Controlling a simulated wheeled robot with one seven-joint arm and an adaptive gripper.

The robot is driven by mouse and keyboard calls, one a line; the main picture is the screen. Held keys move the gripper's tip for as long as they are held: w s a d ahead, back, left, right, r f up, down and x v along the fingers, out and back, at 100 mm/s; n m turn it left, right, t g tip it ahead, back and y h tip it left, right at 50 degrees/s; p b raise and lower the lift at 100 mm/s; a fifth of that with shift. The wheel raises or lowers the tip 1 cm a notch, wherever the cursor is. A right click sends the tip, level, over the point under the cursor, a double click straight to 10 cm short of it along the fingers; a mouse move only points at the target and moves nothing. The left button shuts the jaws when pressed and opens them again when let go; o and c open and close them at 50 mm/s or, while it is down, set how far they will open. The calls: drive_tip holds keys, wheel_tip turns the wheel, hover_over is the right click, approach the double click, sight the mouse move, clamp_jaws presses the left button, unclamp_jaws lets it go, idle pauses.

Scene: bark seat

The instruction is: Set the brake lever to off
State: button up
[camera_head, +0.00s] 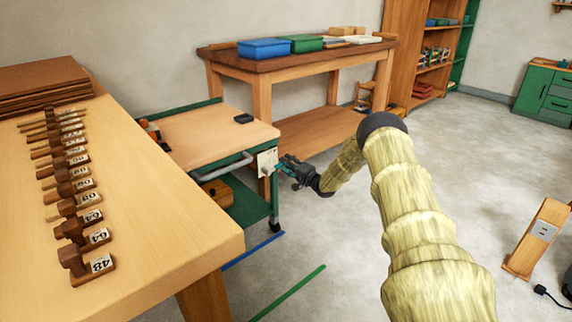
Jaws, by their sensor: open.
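A green-framed cart (205,133) with a pale wooden top stands between the two benches. A small white plate (267,160) is fixed at its right front corner, by the end of the grey push handle. My gripper (283,169), dark with teal parts, is open right in front of this plate. The brake lever cannot be made out for certain; it may be on the plate, partly hidden by the gripper. I cannot tell whether the fingers touch anything, nor how the lever is set.
A workbench (222,248) with numbered wooden blocks is at the left. A back bench (330,58) holds a blue and a green bin. Blue and green lines (290,292) mark the floor. A tilted wooden stand with a socket (538,238) is at the right. The floor between is clear.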

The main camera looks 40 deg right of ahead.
drive_tip(key=s, duration=1)
drive_tip(key=shift+d, duration=0.35)
drive_tip(key=shift+s, duration=0.1)
